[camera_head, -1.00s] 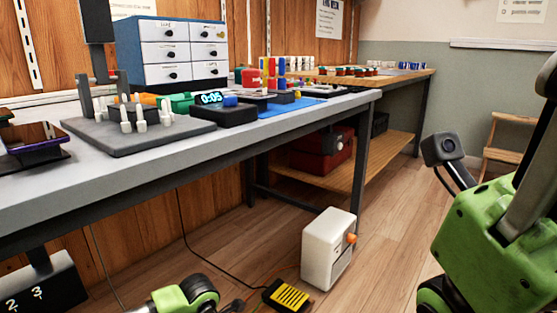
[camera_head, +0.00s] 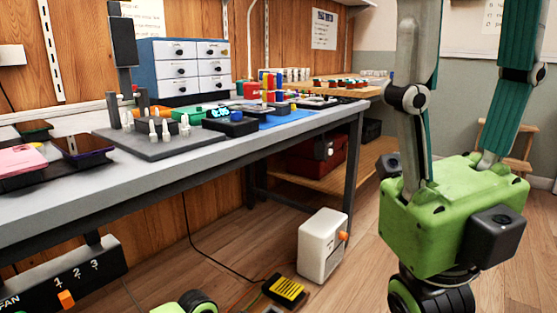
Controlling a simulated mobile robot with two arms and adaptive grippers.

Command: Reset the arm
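My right gripper (camera_head: 466,60) is large and close at the right of the head view. Its green body is low and its two long grey and teal fingers point up, spread well apart, with nothing between them. The fingertips run out past the top edge. A green and black part of my own arm shows at the bottom edge, left of the middle. My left gripper is not in view.
A grey workbench (camera_head: 110,188) holds phones, a dark stand (camera_head: 150,146), a timer (camera_head: 230,122) and a drawer cabinet (camera_head: 180,66). A white box (camera_head: 320,246) and a black-yellow item (camera_head: 284,290) are on the floor. Open floor lies between the bench and my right gripper.

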